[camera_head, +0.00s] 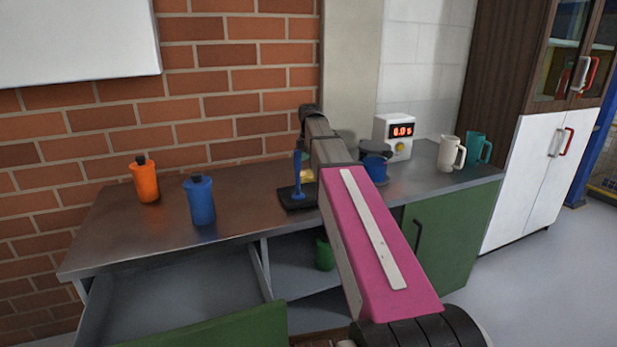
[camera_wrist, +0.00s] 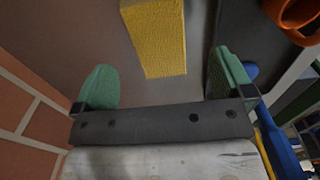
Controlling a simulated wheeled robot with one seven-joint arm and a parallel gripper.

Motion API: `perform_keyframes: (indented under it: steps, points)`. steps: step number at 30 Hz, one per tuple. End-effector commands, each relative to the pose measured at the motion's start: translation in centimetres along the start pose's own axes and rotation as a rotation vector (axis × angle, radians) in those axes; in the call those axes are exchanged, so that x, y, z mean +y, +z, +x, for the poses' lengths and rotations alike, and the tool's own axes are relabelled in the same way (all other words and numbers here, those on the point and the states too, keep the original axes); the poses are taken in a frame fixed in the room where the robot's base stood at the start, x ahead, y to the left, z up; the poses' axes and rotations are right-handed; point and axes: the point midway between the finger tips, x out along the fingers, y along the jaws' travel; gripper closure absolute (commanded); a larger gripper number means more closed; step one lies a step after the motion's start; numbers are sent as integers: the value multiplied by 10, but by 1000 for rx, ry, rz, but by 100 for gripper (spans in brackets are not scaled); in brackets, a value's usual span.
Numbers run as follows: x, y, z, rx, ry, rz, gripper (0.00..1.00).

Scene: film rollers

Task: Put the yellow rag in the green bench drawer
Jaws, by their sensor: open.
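The yellow rag (camera_head: 307,175) lies on the metal bench top, mostly hidden behind my arm in the head view. In the wrist view the yellow rag (camera_wrist: 155,38) shows as a thick textured block ahead of my gripper (camera_wrist: 164,84). The gripper's green fingertips are wide apart, with the near end of the rag lined up between them. They do not visibly hold it. In the head view my gripper is hidden behind the arm. The green bench drawer (camera_head: 215,328) at the lower left is pulled open, and its visible grey inside is empty.
An orange bottle (camera_head: 146,182) and a blue bottle (camera_head: 200,202) stand on the bench's left half. A blue-handled black-based device (camera_head: 298,192) stands beside my arm. A display box (camera_head: 397,137), a white mug (camera_head: 449,155) and a teal mug (camera_head: 476,150) stand right. Brick wall backs the bench.

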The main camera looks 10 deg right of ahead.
Motion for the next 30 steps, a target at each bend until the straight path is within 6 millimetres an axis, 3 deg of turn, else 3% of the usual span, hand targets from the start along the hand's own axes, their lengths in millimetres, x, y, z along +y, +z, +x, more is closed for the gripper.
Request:
perform_keyframes:
  steps: [5, 15, 23, 28, 30]
  points:
    - [0, -1, 9, 0, 0, 0, 1]
    - [2, -2, 51, -1, -1, 0, 1]
    - [3, -2, 54, -1, 0, 0, 1]
    - [3, -2, 54, -1, 0, 0, 53]
    - [3, -2, 54, -1, 0, 0, 54]
